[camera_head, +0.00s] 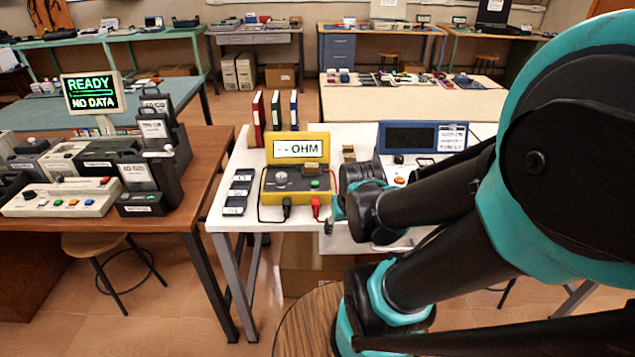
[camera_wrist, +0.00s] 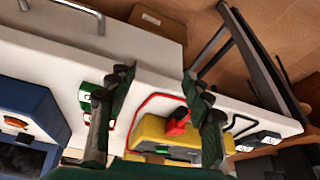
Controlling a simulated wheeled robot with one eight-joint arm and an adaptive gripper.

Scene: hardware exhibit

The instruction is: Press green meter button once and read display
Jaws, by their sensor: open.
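The yellow meter (camera_head: 267,184) stands on the white table. Its raised display (camera_head: 297,149) reads "-- OHM". The green button (camera_head: 315,184) is on the meter's top face, right of a grey knob (camera_head: 281,178). My gripper (camera_head: 334,216) is small and partly hidden by my arm in the head view, close to the meter's front right corner. In the wrist view my gripper (camera_wrist: 157,80) is open and empty, its two fingers apart. The yellow meter (camera_wrist: 152,130) shows between and beyond the fingers. No finger visibly touches the green button.
A black plug (camera_head: 287,202) and a red plug (camera_head: 316,203) with leads sit at the meter's front. A blue device (camera_head: 423,137) stands right, behind my arm. Small dark devices (camera_head: 238,190) lie left. A "READY NO DATA" screen (camera_head: 93,93) stands on the brown table (camera_head: 200,172).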

